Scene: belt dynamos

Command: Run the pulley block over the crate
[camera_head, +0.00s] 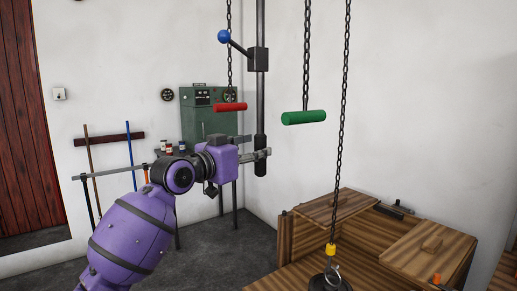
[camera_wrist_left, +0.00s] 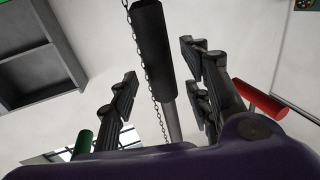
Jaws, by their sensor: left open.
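A dark block with a metal hook (camera_head: 332,281) and a yellow fitting (camera_head: 331,250) hangs on a long chain, in front of the open wooden crate (camera_head: 285,240) at the lower right in the head view; its lower part is cut off. A red handle (camera_head: 231,107) and a green handle (camera_head: 304,117) hang on chains. A lever with a blue knob (camera_head: 224,36) is on a dark vertical post (camera_head: 260,100). My left gripper (camera_head: 262,155) is open near the post's lower end. In the left wrist view its fingers (camera_wrist_left: 160,75) are apart, with a dark cylinder and chain visible between them.
A green cabinet (camera_head: 209,120) stands by the back wall, with small jars (camera_head: 169,148) to its left. Long-handled tools (camera_head: 131,150) lean at the left wall. Hanging chains run near my left arm. Floor shows between arm and crate.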

